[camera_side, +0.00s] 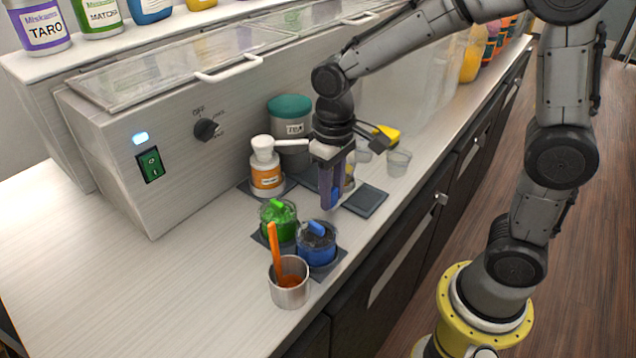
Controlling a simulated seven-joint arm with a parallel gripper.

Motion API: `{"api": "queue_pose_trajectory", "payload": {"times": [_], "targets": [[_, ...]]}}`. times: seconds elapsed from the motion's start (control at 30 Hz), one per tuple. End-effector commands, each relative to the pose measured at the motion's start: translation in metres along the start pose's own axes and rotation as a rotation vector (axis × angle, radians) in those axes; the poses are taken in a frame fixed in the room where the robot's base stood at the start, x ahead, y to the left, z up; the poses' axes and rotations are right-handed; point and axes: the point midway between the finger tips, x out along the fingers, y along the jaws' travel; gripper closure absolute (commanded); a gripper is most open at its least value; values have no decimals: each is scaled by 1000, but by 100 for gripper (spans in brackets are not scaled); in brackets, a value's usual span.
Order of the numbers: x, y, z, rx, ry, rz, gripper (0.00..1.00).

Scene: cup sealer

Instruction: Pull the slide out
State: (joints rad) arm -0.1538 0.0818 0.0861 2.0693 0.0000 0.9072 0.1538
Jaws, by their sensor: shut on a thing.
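I cannot make out which thing this is. No sealer slide can be told apart in this view.
A white-capped bottle (266,170) and a teal-lidded container (290,125) stand left of my gripper. Green (279,220) and blue (316,246) tubs and a metal cup (289,283) with an orange handle stand in front. A dark pad (366,201) and clear cup (399,162) lie right.

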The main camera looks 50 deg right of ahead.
Motion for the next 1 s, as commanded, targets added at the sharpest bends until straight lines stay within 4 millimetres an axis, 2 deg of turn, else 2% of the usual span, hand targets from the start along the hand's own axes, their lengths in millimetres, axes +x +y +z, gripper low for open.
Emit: {"api": "queue_pose_trajectory", "payload": {"times": [0.1,0.3,0.7,0.73,0.77,0.8,1.0], "targets": [[-3,-1,24,-1,8,-1,100],[-2,0,50,-1,8,-2,100],[-2,0,58,1,2,-2,100],[-2,0,58,0,2,-2,62],[-1,0,58,0,1,-1,56],[-1,0,58,0,1,-1,52],[-1,0,57,0,2,-1,52]]}}
